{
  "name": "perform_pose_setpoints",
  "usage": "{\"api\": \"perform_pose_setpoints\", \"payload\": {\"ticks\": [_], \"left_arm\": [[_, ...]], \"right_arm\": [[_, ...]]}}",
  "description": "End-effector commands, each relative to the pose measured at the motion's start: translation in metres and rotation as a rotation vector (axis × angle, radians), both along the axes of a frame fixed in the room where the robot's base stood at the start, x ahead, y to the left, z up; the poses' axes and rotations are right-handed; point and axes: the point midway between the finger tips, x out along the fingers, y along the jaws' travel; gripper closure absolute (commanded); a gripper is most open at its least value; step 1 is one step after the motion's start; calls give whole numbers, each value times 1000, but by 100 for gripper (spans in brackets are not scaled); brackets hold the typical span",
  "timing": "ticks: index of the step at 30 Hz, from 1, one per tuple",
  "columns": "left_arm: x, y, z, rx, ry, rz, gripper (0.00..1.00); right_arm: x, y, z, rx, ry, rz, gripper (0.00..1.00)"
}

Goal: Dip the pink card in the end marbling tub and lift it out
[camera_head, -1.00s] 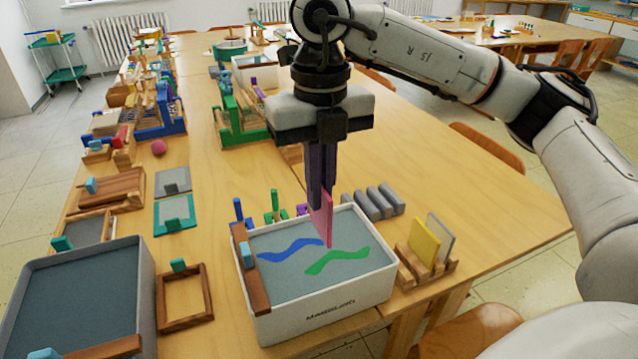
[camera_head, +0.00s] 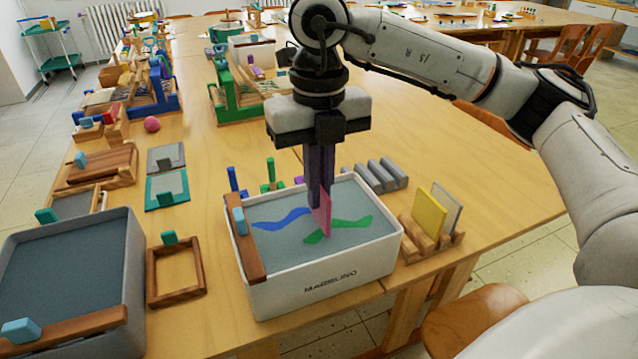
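The pink card (camera_head: 322,214) hangs upright below my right gripper (camera_head: 320,200), which is shut on its upper part. The card is over the white marbling tub (camera_head: 330,284) at the table's front end. Its lower edge meets or is just above the grey liquid (camera_head: 285,245); I cannot tell how deep it is. Blue and green colour streaks lie on the liquid, and the card is at the green streak (camera_head: 340,228). My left gripper is not in view.
A wooden bar with a blue knob (camera_head: 245,240) lies over the tub's left rim. A wooden rack with a yellow card (camera_head: 429,217) stands right of the tub. Grey rollers (camera_head: 380,174) lie behind it. A grey tub (camera_head: 135,275) and wooden frame (camera_head: 175,270) are left.

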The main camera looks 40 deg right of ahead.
Motion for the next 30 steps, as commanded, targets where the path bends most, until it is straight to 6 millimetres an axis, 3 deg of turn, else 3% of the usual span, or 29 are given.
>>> {"api": "perform_pose_setpoints", "payload": {"ticks": [18, 30], "left_arm": [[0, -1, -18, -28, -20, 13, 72], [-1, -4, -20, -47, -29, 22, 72]], "right_arm": [[0, 0, -47, -1, 0, 0, 100], [0, 0, -62, 0, 0, 0, 100]]}}
